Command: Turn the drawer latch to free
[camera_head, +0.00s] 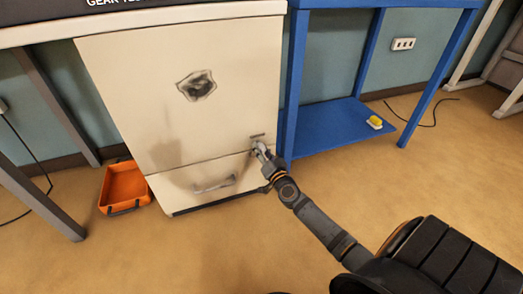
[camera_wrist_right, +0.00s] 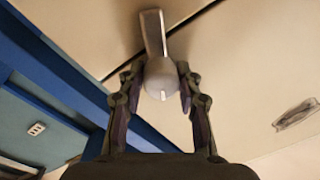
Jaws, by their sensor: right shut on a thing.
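The drawer latch (camera_wrist_right: 153,34) is a grey metal lever with a round knob, near the seam above the drawer on the cream cabinet. In the head view the latch (camera_head: 256,143) is small and partly covered by my right gripper (camera_head: 263,152). In the wrist view the fingers of my right gripper (camera_wrist_right: 160,90) close on the knob from both sides. The lever points up in that view, across the dark seam. My left gripper is not in view.
A blue bench (camera_head: 335,128) stands right of the cabinet, with a yellow object (camera_head: 375,122) on its lower shelf. An orange open bin (camera_head: 124,183) is on the floor at the cabinet's left. The floor before the drawer is clear.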

